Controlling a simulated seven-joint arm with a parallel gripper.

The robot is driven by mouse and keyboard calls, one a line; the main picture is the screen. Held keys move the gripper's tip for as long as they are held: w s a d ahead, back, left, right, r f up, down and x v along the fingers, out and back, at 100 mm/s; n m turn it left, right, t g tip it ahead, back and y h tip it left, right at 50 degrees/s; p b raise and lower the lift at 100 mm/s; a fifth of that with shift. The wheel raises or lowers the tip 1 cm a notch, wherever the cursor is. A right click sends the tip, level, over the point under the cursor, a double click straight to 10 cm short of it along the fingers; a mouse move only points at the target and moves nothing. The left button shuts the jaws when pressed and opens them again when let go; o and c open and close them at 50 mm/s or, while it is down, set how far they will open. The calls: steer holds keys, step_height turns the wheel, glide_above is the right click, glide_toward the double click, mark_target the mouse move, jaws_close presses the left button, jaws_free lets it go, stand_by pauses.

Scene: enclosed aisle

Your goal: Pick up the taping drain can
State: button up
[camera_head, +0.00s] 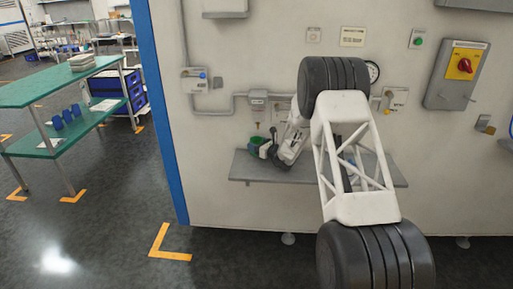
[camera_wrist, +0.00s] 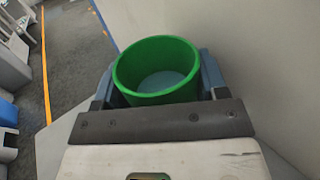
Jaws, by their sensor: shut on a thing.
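The taping drain can is a round green open-topped can (camera_wrist: 158,52), large in the middle of the wrist view. Its inside looks empty, with a grey-blue bottom. My gripper (camera_wrist: 158,80) is shut on it, with one finger on each side of the can. In the head view the can (camera_head: 256,142) shows small and green at the left end of the grey wall shelf (camera_head: 245,169), partly hidden by my gripper (camera_head: 265,147). I cannot tell whether the can touches the shelf or hangs just above it.
The pale wall panel behind the shelf carries pipes, a gauge (camera_head: 373,71) and a red-yellow switch box (camera_head: 457,74). The dark floor between table and wall is clear.

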steer(key=shift+r, duration=1.05)
steer(key=s+d, duration=0.1)
steer(key=s, duration=0.4)
steer(key=s+d+r, duration=0.1)
steer(key=s, duration=0.4)
steer(key=s+d, duration=0.2)
steer(key=s, duration=0.3)
steer(key=shift+s+r, duration=0.15)
steer(key=shift+s, duration=0.15)
steer(key=s+a+v, duration=0.1)
steer(key=v, duration=1.6)
steer(key=shift+s+d+r, duration=0.15)
steer(key=shift+s, duration=0.2)
steer(key=shift+w, duration=0.1)
